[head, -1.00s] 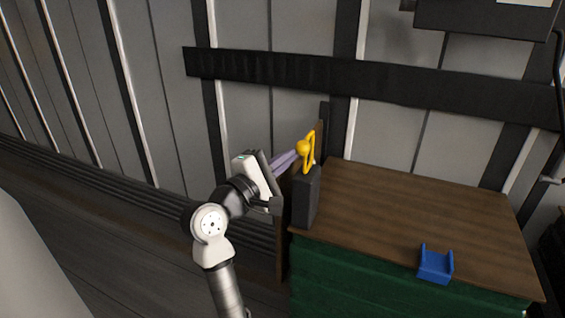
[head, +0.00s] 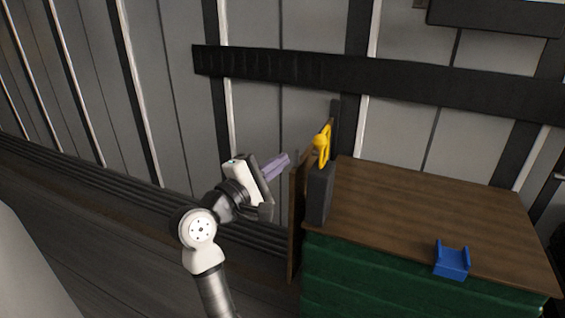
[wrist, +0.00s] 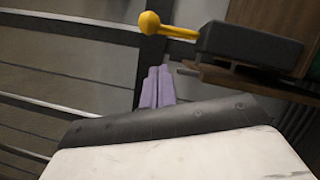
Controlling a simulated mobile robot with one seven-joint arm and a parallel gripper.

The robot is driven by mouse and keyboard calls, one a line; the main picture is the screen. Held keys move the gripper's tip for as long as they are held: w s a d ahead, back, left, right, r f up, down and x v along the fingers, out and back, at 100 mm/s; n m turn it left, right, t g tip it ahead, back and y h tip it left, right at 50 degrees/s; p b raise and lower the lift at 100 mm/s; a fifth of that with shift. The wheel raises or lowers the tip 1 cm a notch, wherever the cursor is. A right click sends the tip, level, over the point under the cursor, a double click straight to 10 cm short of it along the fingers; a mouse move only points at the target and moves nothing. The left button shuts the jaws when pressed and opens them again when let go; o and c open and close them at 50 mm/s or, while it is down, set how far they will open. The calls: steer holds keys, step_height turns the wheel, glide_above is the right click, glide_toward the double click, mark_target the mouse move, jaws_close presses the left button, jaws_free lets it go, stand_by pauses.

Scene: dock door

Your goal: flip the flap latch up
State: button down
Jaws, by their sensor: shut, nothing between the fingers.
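The flap latch is a yellow loop-shaped part with a round knob (head: 320,142), standing up at the top of a dark grey block (head: 320,192) on the left edge of the bench. In the wrist view the yellow knob and arm (wrist: 150,23) stick out from the dark block (wrist: 250,45), above and ahead of my fingers. My gripper (head: 286,159) has purple fingers, which are shut and empty. It is left of the latch, with a visible gap between them. The fingertips also show in the wrist view (wrist: 158,70).
The wooden bench top (head: 430,205) has a green front and holds a blue U-shaped holder (head: 452,262) near its front edge. A brown upright board (head: 296,220) stands at the bench's left side. A panelled wall with a dark rail (head: 280,68) is behind. The floor at left is clear.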

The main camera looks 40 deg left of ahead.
steer(key=s+f+b, duration=0.1)
steer(key=s, duration=0.7)
steer(key=shift+a+f, duration=0.15)
steer(key=shift+a, duration=0.1)
steer(key=shift+s, duration=0.1)
